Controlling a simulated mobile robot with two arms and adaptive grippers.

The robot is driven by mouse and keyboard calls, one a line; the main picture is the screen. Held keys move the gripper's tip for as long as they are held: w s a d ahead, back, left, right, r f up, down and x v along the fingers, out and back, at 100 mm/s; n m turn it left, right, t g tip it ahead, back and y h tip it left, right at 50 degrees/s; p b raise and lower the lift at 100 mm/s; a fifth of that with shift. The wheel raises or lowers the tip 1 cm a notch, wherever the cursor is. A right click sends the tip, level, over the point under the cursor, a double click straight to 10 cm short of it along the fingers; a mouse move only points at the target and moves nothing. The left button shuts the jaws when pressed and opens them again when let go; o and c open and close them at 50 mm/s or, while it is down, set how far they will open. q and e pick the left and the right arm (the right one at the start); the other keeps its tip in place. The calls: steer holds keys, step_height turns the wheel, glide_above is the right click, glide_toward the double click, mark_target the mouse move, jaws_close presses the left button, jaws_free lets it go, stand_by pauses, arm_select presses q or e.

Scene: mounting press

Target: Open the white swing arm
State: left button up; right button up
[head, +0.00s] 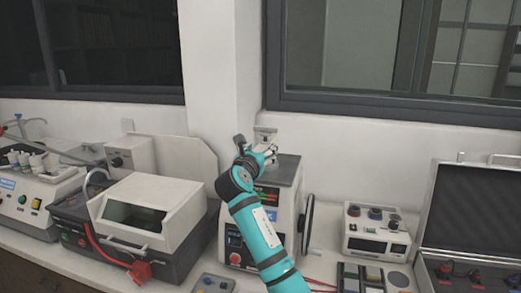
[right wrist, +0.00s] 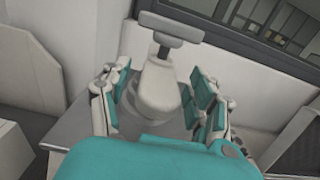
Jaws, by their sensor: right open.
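The mounting press (head: 285,172) stands on the bench in the middle of the head view, with a dark top plate, a red button and a handwheel on its right side. Its white swing arm (right wrist: 157,88) rises from the top plate in the right wrist view and carries a grey crossbar (right wrist: 168,28). My right gripper (head: 268,154) is over the press top, partly hiding the swing arm in the head view. In the right wrist view its fingers (right wrist: 160,95) are open, one on each side of the swing arm. Contact cannot be told. My left gripper is not in view.
A grey-and-white machine with a clear window (head: 135,214) stands left of the press. A small control box (head: 376,232) and an open case (head: 470,215) are to the right. The wall and window frame are close behind the press.

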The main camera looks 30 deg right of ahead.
jaws_close()
stand_by(0.3)
